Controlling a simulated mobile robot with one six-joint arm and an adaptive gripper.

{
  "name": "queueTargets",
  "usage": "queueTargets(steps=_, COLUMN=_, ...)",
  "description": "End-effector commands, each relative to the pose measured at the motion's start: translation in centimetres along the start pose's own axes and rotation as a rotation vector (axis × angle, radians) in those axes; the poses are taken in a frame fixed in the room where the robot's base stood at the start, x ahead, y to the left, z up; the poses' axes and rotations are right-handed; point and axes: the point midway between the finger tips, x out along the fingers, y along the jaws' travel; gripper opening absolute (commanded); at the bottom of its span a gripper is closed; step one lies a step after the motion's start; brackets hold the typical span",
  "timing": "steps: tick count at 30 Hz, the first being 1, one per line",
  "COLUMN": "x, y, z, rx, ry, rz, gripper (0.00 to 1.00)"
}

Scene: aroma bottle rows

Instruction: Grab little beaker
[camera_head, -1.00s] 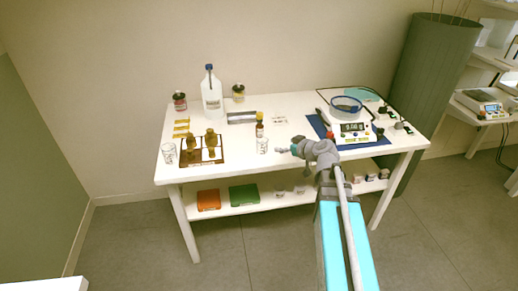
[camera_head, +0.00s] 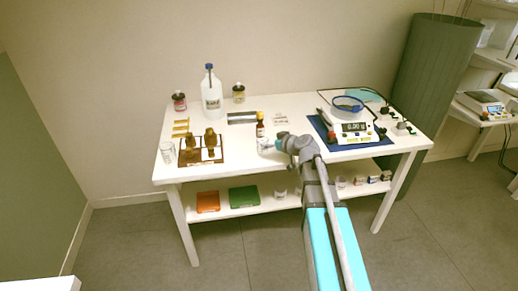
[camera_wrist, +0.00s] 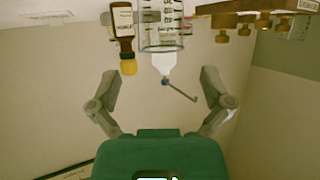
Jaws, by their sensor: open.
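A small clear beaker with dark graduation marks (camera_head: 263,144) stands near the front edge of the white table, in front of a brown bottle. In the wrist view, which looks upside down, the beaker (camera_wrist: 163,35) is at top centre. My gripper (camera_head: 277,144) is close to the beaker's right side in the head view. In the wrist view my gripper (camera_wrist: 160,78) has its two fingers spread wide, with nothing between them. The beaker lies ahead of the fingertips, roughly in line with the gap. Part of the beaker is cut off by the wrist frame.
The brown bottle (camera_head: 260,125) stands just behind the beaker. A brown bottle rack (camera_head: 187,160) and another clear beaker (camera_head: 167,153) are on the left. A white jug (camera_head: 212,98) stands behind. A scale (camera_head: 353,128) on a blue mat is to the right.

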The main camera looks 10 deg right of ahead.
Motion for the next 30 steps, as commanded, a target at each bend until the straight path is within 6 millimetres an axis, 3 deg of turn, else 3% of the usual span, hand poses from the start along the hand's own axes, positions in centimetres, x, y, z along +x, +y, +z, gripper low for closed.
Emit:
queueTargets(steps=8, x=0.6, y=0.0, z=0.1, rx=0.000, ry=0.000, rz=-0.001, gripper=0.99)
queueTargets(steps=21, x=5.0, y=-0.2, z=0.1, rx=0.000, ry=0.000, rz=0.000, gripper=0.99)
queueTargets(steps=30, x=5.1, y=-0.2, z=0.0, rx=0.000, ry=0.000, rz=0.001, gripper=0.99)
